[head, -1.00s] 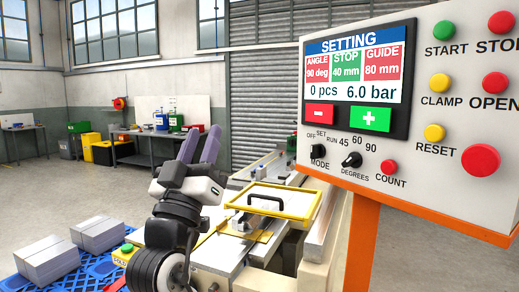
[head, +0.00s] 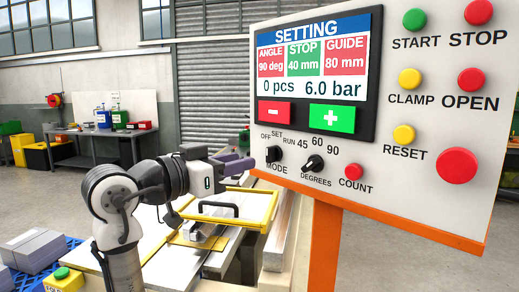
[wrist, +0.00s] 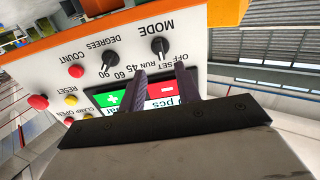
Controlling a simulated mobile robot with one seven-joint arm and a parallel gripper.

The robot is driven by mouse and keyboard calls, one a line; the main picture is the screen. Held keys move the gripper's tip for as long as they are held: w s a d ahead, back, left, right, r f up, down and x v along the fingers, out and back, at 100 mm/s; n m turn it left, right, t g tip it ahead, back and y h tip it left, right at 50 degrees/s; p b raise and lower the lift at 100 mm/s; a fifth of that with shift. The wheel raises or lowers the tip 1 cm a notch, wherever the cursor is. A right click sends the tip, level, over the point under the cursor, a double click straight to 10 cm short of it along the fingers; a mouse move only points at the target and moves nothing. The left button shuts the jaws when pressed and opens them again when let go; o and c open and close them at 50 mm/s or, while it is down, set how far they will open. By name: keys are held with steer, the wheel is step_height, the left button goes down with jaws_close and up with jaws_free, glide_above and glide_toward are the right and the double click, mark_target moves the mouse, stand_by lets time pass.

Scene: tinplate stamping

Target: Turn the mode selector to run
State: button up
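The mode selector (head: 272,154) is a black knob at the lower left of the white control panel, with OFF, SET and RUN around it. Its pointer looks nearest SET, but it is small. In the wrist view the panel is upside down and the mode selector (wrist: 160,46) shows just beyond my fingertips, roughly between them. My gripper (head: 240,164) is to the left of the knob in the head view, its purple fingers pointing at the panel. The wrist view shows my gripper (wrist: 159,72) open, its fingers apart with nothing between them.
The degrees knob (head: 314,163) and red COUNT button (head: 352,171) sit right of the mode selector. The screen (head: 314,58) and red minus button (head: 276,113) are above it. A yellow-framed guard (head: 255,205) on the machine lies below my gripper.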

mark_target(267, 154)
steer(key=p+x, duration=0.1)
steer(key=x, duration=0.6)
steer(key=shift+p, duration=0.35)
jaws_close()
